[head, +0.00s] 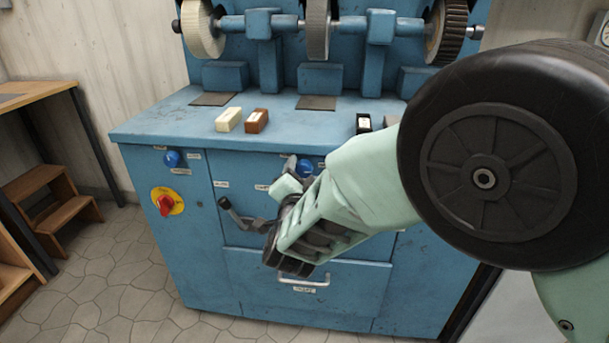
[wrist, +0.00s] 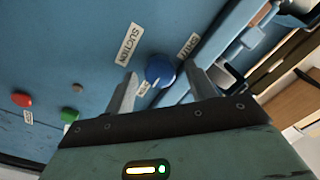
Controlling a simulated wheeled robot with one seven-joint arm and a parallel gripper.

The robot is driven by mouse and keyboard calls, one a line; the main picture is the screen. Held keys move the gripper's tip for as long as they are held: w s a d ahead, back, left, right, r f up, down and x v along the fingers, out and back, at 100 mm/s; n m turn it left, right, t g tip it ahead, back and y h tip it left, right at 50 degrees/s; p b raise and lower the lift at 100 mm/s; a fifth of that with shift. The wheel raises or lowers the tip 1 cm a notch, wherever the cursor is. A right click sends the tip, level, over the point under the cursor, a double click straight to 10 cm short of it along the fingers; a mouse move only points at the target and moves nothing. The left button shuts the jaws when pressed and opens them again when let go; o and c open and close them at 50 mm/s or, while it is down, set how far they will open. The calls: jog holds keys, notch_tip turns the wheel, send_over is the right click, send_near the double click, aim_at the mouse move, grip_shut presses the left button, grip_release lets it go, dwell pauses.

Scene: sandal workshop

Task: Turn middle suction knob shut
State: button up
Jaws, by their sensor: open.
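In the wrist view my gripper (wrist: 161,72) is open and empty, one finger on each side of a round blue knob (wrist: 159,69). The picture does not show whether the fingertips touch it. A label reading SUCTION (wrist: 129,44) and two smaller labels sit around the knob. In the head view a blue knob (head: 306,168) shows on the middle of the machine front, partly hidden behind my gripper and arm. Another blue knob (head: 172,159) is on the left panel. The knob's exact turn is too small to read.
The blue machine (head: 190,260) has a red switch on a yellow plate (head: 166,202) and a handle (head: 304,281) low on its front. Red (wrist: 22,99) and green (wrist: 70,114) buttons show in the wrist view. Blocks (head: 229,119) lie on the ledge. Wooden steps (head: 58,205) stand left.

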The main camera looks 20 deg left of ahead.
jog(key=c, duration=1)
jog(key=n+p, duration=0.2)
jog(key=n, duration=0.2)
jog(key=shift+r+p, duration=0.15)
jog(key=shift+p, duration=0.2)
jog(key=n+p, duration=0.3)
jog(key=n, duration=0.2)
jog(key=n+p, duration=0.2)
jog(key=n, duration=0.2)
jog(key=shift+s+a+n+h+p, duration=0.1)
jog(key=shift+n+h+p, duration=0.2)
jog(key=shift+n+p, duration=0.75)
jog(key=shift+n, duration=1.05)
jog(key=shift+f, duration=0.2)
